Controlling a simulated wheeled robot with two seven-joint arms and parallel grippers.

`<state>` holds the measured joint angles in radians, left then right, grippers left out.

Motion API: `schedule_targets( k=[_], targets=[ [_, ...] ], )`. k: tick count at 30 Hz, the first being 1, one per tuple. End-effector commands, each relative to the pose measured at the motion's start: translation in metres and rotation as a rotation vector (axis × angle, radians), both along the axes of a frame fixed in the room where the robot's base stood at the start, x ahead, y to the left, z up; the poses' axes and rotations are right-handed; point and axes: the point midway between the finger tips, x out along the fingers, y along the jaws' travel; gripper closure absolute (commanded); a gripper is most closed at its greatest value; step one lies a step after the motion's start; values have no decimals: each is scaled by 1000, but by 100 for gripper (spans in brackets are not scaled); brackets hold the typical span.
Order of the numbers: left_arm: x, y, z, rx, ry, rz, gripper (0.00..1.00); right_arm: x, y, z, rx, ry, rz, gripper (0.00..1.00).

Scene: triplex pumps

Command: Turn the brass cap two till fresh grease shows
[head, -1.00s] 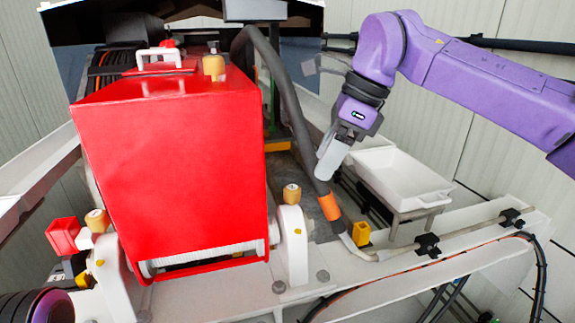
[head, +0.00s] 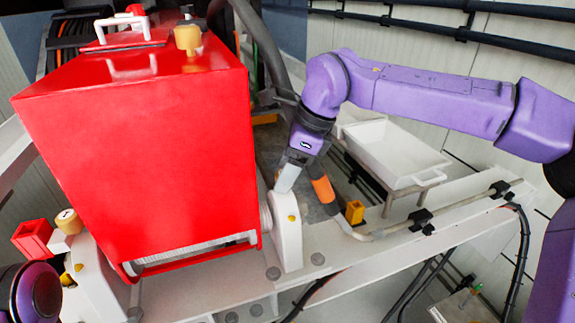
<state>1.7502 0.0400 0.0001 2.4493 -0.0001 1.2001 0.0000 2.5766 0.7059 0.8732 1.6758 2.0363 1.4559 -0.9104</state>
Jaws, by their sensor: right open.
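Three brass caps showed earlier and two show now. One brass cap (head: 187,40) stands on top of the red housing (head: 145,150). Another brass cap (head: 68,221), with a small dark mark on top, sits on the left white bearing block (head: 90,285). The cap of the right white bearing block (head: 288,240) is hidden behind my right gripper (head: 285,184). This gripper points down with its pale fingers at the top of that block and is open. I cannot tell whether it touches the cap. No grease can be made out. My left gripper is out of view.
A red box (head: 33,239) is beside the left block. A hose with an orange sleeve (head: 323,189) runs close to the right gripper. A pipe (head: 440,215) runs along the white beam.

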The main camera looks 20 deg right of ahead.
Motion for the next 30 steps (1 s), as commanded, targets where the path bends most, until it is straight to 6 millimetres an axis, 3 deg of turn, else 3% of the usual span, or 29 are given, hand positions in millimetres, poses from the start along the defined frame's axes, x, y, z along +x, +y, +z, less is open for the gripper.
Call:
schedule_targets(
  k=[5,10,11,20,30],
  targets=[
    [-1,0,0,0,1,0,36,0,1,0,0,0,1,36],
    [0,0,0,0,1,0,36,0,1,0,0,0,2,88],
    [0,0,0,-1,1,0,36,0,1,0,0,0,2,92],
    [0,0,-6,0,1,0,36,0,1,-2,0,0,-25,92],
    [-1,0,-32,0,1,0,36,-2,2,-6,-2,2,-229,92]
  ],
)
